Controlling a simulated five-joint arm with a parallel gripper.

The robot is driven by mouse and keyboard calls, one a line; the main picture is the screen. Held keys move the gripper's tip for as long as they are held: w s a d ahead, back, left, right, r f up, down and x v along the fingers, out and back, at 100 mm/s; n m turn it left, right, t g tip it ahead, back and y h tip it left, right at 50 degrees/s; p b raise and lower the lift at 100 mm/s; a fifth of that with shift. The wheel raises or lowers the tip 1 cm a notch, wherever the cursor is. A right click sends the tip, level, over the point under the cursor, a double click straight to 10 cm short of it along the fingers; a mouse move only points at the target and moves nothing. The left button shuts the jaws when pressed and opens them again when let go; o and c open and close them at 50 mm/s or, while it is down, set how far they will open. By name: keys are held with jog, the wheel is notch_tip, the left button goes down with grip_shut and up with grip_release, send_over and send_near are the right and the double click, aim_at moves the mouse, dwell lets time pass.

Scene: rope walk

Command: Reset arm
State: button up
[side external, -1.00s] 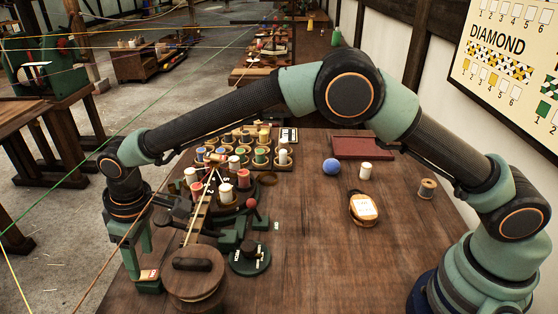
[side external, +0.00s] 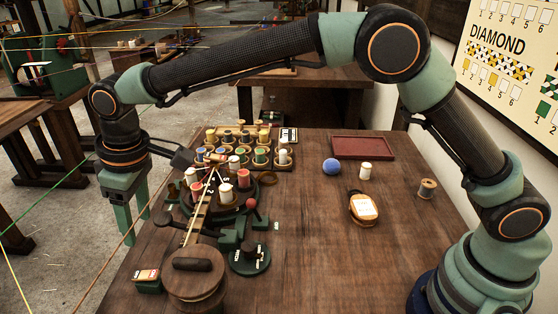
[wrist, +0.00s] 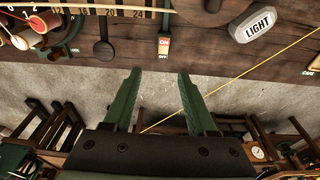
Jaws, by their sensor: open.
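My gripper (side external: 130,230) hangs at the left edge of the bench (side external: 310,260), fingers pointing down. In the wrist view my gripper (wrist: 157,75) shows two green fingers spread apart with nothing between them, over the grey floor. A small box with an orange and white switch face (side external: 146,275) stands on the bench near the front left. The wrist view also shows this switch (wrist: 164,46) beyond the fingertips, with "ON" and "OFF" marks. The fingers appear apart from it.
A braiding device with spools (side external: 222,192) and a round wooden drum (side external: 193,278) stand right of my gripper. Taut cords cross at left.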

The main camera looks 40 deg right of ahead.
jog(key=s+d+r+m+t, duration=0.15)
jog(key=d+r, duration=0.35)
jog(key=d, duration=0.5)
jog(key=s+d+r+m+t, duration=0.1)
jog(key=d+r+m, duration=0.2)
jog(key=d+r, duration=0.55)
jog(key=s+d+f+m, duration=0.2)
jog(key=s+d, duration=0.4)
jog(key=d, duration=0.2)
jog(key=s+d+f+m+t+h, duration=0.1)
jog(key=s+d+f+m, duration=0.1)
jog(key=s+d, duration=0.4)
jog(key=d+f, duration=0.1)
jog(key=d, duration=0.2)
jog(key=shift+s, duration=0.2)
jog(key=shift+d+t, duration=0.1)
jog(key=shift+t, duration=0.15)
